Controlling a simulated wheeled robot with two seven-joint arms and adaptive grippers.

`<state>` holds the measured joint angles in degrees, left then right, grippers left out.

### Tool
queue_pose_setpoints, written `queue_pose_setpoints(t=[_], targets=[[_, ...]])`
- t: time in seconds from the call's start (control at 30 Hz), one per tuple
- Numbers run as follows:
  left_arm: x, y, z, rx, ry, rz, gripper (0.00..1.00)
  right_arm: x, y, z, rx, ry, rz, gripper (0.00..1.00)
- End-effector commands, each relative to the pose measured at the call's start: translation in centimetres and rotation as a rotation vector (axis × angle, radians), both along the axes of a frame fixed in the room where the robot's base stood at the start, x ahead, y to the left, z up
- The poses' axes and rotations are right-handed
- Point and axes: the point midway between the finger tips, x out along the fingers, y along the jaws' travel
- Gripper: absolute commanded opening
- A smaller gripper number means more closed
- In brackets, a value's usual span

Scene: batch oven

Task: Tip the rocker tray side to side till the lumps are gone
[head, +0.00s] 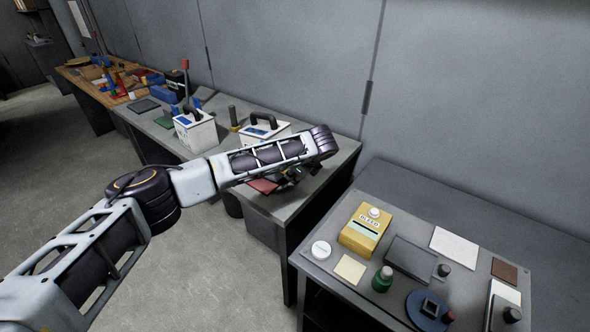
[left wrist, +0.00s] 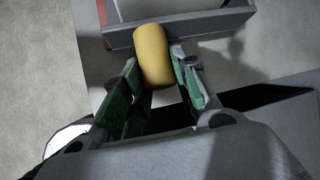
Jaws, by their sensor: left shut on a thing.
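My left gripper (left wrist: 160,72) is shut on a thick yellow handle (left wrist: 153,50). In the left wrist view the handle stands against a grey bar-like wall (left wrist: 215,24), which looks like an edge of the rocker tray; I cannot see how they join. In the head view my left gripper (head: 293,176) is small and dark, mostly hidden under my forearm, over the near end of the grey bench. A dark red flat piece (head: 263,186) shows beside it; I cannot tell if it is part of the tray. The tray's inside and any lumps are hidden. My right gripper is not in view.
Two white boxes with black handles (head: 196,131) (head: 264,131) stand on the bench (head: 318,200) behind my arm. A nearer table (head: 335,282) at right holds a yellow box (head: 366,232), a green jar (head: 382,279) and a blue disc (head: 421,318). Floor is clear at left.

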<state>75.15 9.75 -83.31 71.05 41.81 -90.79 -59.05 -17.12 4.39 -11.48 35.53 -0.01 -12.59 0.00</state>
Motion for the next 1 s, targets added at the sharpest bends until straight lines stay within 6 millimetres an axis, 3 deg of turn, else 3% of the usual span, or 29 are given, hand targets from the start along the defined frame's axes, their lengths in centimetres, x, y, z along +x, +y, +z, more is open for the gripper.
queue_pose_setpoints(t=[0.6,1.0], targets=[[-0.3,-0.4,-4.4,0.239,-0.169,0.000,0.00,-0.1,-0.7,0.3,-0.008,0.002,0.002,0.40],[-0.3,-0.3,-5.8,0.317,-0.229,0.001,0.00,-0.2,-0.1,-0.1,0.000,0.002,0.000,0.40]])
